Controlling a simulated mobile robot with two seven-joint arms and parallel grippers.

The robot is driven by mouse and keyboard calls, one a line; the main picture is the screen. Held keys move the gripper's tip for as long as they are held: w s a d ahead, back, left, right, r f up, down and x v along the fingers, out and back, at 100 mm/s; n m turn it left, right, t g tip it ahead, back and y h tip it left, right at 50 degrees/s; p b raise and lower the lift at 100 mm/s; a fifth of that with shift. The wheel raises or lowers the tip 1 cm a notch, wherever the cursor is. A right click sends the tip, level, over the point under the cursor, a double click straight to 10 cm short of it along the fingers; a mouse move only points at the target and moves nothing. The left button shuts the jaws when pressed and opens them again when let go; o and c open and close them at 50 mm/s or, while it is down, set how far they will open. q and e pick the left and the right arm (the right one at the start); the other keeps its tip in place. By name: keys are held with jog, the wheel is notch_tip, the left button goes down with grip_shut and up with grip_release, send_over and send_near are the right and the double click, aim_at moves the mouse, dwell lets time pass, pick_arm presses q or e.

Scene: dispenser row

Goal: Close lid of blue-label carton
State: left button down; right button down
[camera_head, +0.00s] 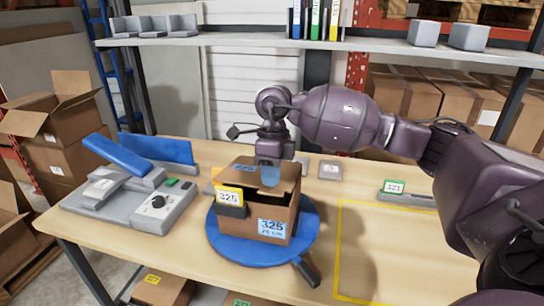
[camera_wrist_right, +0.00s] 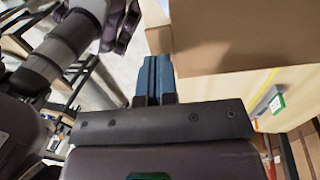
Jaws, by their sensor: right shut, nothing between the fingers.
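The carton (camera_head: 245,222) with a blue-framed 325 label (camera_head: 273,228) on its front stands on a blue round turntable (camera_head: 222,243) with a dark handle. Its top is partly hidden by my right gripper (camera_head: 270,176), which points down over it with blue fingers together and empty. A brown flap shows on the top beside the fingers; whether they touch it I cannot tell. In the right wrist view the shut fingers (camera_wrist_right: 154,80) are beside a large brown cardboard surface (camera_wrist_right: 235,35).
A yellow 325 card (camera_head: 229,196) in a dark holder is at the carton's left front. A grey device (camera_head: 140,195) with blue raised parts stands to the left. A yellow-outlined area (camera_head: 385,250) of bare table lies to the right, with a green 321 tag (camera_head: 394,187) behind it.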

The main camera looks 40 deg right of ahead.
aim_at(269, 192)
jog(key=shift+s+a+f, duration=0.1)
jog(key=shift+f, duration=0.6)
jog(key=shift+t+h, duration=0.5)
jog(key=f+b, duration=0.2)
jog(key=f, duration=0.1)
jog(key=f+b, duration=0.1)
jog(key=f, duration=0.1)
jog(key=shift+s+a+f, duration=0.2)
jog(key=shift+s+a, duration=0.15)
jog(key=shift+a, duration=0.05)
jog(key=shift+s, duration=0.1)
jog(key=shift+r, duration=0.1)
jog(key=shift+r, duration=0.5)
jog(key=shift+r+p, duration=0.3)
jog(key=shift+p, duration=0.05)
